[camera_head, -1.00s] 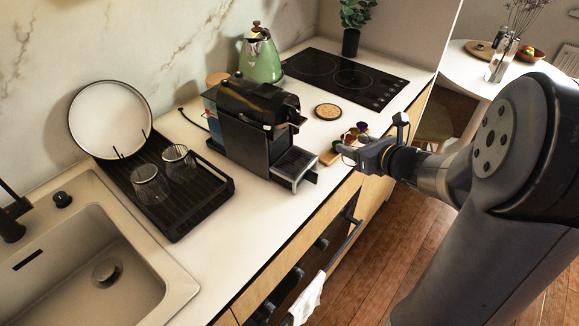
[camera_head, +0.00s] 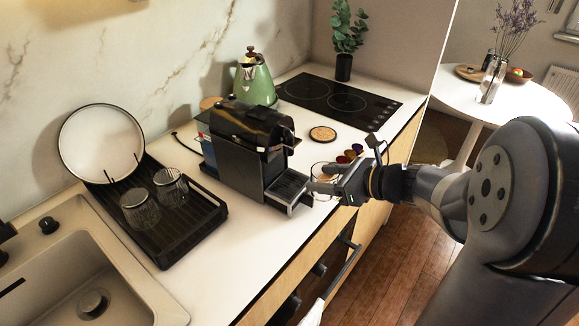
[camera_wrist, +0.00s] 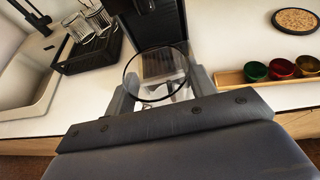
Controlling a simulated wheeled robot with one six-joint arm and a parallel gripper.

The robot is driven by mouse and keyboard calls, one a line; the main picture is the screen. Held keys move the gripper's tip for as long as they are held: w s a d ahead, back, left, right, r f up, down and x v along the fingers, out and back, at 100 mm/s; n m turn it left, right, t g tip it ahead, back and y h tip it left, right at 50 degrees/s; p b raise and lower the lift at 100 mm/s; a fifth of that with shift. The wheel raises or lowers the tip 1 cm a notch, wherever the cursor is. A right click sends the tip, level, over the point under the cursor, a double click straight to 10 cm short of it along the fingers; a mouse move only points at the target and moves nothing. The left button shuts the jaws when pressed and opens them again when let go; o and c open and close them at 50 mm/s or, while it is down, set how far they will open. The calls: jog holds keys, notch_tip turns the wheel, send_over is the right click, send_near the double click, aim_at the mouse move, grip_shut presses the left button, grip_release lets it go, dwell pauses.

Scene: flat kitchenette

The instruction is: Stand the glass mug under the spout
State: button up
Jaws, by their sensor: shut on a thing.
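The black coffee machine (camera_head: 245,150) stands on the white counter, with its ridged drip tray (camera_head: 288,188) facing the front edge. My gripper (camera_head: 322,186) is beside the right front of this tray. It is shut on the clear glass mug (camera_wrist: 157,73), whose round dark rim shows between the fingers in the wrist view. The mug (camera_head: 321,170) is faint in the head view and partly hidden by the gripper. The machine's black front (camera_wrist: 160,25) is straight ahead of the mug. I cannot tell whether the mug's base touches anything.
A wooden tray (camera_wrist: 232,77) with coloured capsules lies to the right of the mug. A cork coaster (camera_head: 322,134) lies behind. A black rack (camera_head: 190,232) with two glasses stands left of the machine. A green kettle (camera_head: 258,82) and a hob (camera_head: 335,97) are farther back.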

jog(key=w+a, duration=0.2)
jog(key=a, duration=0.1)
jog(key=w+a, duration=0.1)
jog(key=a, duration=0.1)
jog(key=shift+w+a+p, duration=0.2)
jog(key=shift+w+p, duration=0.1)
jog(key=x, duration=0.3)
jog(key=shift+w+a+r, duration=0.1)
jog(key=shift+w+a, duration=0.05)
jog(key=shift+a, duration=0.05)
jog(key=shift+f, duration=0.25)
jog(key=shift+f, duration=0.2)
jog(key=o, duration=1)
jog(key=shift+r, duration=0.1)
jog(key=shift+r+p, duration=0.25)
jog(key=shift+p, duration=0.1)
jog(key=v, duration=1.2)
jog(key=shift+d+f, duration=0.1)
jog(key=shift+f, duration=0.1)
